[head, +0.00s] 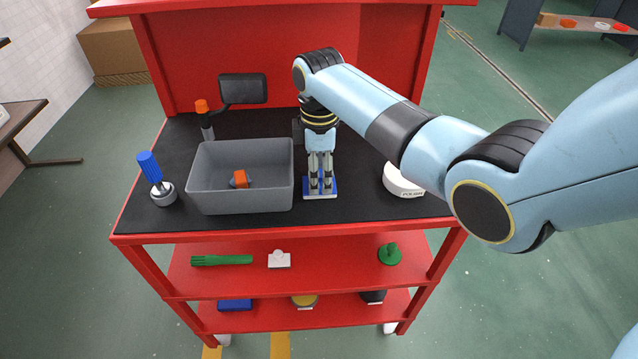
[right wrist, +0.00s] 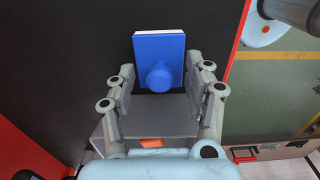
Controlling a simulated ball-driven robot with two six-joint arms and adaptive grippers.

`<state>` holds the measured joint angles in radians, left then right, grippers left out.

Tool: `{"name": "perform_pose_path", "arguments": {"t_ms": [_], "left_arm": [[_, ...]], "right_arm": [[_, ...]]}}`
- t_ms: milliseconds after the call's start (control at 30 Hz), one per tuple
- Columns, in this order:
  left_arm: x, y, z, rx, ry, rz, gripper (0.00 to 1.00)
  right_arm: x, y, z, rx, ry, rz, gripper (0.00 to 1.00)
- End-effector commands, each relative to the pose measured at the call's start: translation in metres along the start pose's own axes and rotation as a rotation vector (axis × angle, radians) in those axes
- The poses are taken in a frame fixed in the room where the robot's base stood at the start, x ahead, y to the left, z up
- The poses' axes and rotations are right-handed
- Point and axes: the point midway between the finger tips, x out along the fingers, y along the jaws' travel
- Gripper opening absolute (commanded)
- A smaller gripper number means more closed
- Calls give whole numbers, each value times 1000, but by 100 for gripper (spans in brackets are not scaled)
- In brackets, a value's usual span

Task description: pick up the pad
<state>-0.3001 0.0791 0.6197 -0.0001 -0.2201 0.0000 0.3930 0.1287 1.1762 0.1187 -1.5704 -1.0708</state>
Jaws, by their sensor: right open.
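The pad (head: 321,196) is a blue block with a white layer beneath and a round blue knob on top. It lies on the cart's black top, just right of the grey bin. The pad also shows in the right wrist view (right wrist: 159,50). My right gripper (head: 320,186) points down over it. In the right wrist view the open fingers (right wrist: 167,80) stand on either side of the pad and its knob, with gaps visible. My left gripper is not in view.
A blue-handled tool (head: 150,168) and an orange-topped tool (head: 203,108) stand left. A white round item (head: 402,181) lies right. Lower red shelves (head: 330,270) hold several parts.

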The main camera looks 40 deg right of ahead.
Motion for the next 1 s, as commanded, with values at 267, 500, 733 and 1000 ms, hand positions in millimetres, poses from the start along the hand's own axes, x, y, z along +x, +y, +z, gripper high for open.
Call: {"name": "perform_pose_path", "arguments": {"t_ms": [267,500,733,1000], "left_arm": [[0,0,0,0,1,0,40],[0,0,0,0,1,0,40],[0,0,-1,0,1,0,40],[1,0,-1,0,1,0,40]], "right_arm": [[0,0,0,0,0,0,25],[0,0,0,0,0,0,0],[-1,0,0,0,0,0,0],[-26,1,-1,0,2,4,0]]}}
